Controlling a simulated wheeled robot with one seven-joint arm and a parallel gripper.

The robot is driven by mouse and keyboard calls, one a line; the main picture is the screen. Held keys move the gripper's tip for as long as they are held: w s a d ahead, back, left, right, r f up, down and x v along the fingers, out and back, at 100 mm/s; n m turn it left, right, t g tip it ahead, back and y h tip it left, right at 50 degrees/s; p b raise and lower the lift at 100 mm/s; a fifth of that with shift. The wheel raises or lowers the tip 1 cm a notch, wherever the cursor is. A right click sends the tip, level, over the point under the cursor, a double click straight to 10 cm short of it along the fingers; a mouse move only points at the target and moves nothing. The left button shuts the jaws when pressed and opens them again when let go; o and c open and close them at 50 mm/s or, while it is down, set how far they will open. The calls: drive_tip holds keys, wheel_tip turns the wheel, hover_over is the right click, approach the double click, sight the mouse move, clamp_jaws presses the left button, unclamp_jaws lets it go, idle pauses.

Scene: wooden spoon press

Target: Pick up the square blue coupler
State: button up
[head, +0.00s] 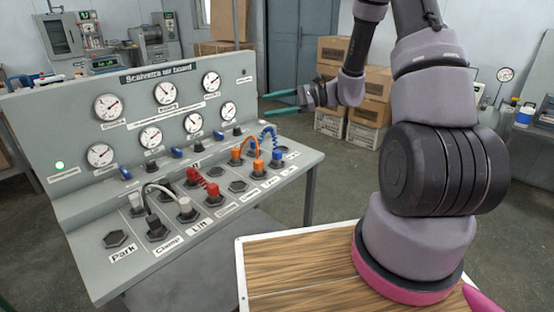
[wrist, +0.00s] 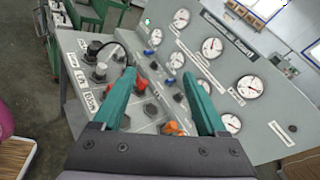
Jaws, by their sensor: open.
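The blue coupler (head: 278,158) stands in the right end of the socket row on the grey console, with a coiled blue hose (head: 271,133) arching from its top. Its exact shape is too small to tell. My gripper (head: 264,104) has two teal fingers, spread and empty. It is in the air above and behind the coupler in the head view, pointing left, apart from the console. In the wrist view the open fingers (wrist: 159,73) frame part of the console. I cannot make out the blue coupler there; my gripper body covers the lower part.
Orange couplers (head: 258,165) with an orange hose stand just left of the blue one. Red couplers (head: 192,175) and white ones (head: 185,206) stand further left. Behind them rises the gauge panel (head: 137,112). A wooden-topped table (head: 290,262) is in front. Boxes (head: 375,85) stand behind.

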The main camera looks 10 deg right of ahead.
drive_tip(key=w+d+f+m+t, duration=0.2)
drive_tip(key=w+f+m+t, duration=0.15)
drive_tip(key=f, duration=0.25)
drive_tip(key=w+d+f+m+t, duration=0.2)
drive_tip(key=w+f+m+t, duration=0.15)
drive_tip(key=f, duration=0.35)
drive_tip(key=m+t+h, duration=0.5)
drive_tip(key=m, duration=0.2)
approach(280, 157)
drive_tip(key=a, duration=0.2)
drive_tip(key=x, duration=0.5)
drive_tip(key=shift+w+d+f, duration=0.15)
drive_tip(key=shift+w+d, duration=0.05)
drive_tip(key=shift+d, duration=0.15)
drive_tip(key=shift+w+d+x, duration=0.1)
drive_tip(key=shift+d+x, duration=0.05)
drive_tip(key=shift+x, duration=1.25)
drive_tip(key=shift+w+d+x, duration=0.15)
drive_tip(key=shift+x, duration=1.2)
drive_tip(key=shift+r, duration=0.2)
drive_tip(key=shift+c, duration=0.3)
clamp_jaws()
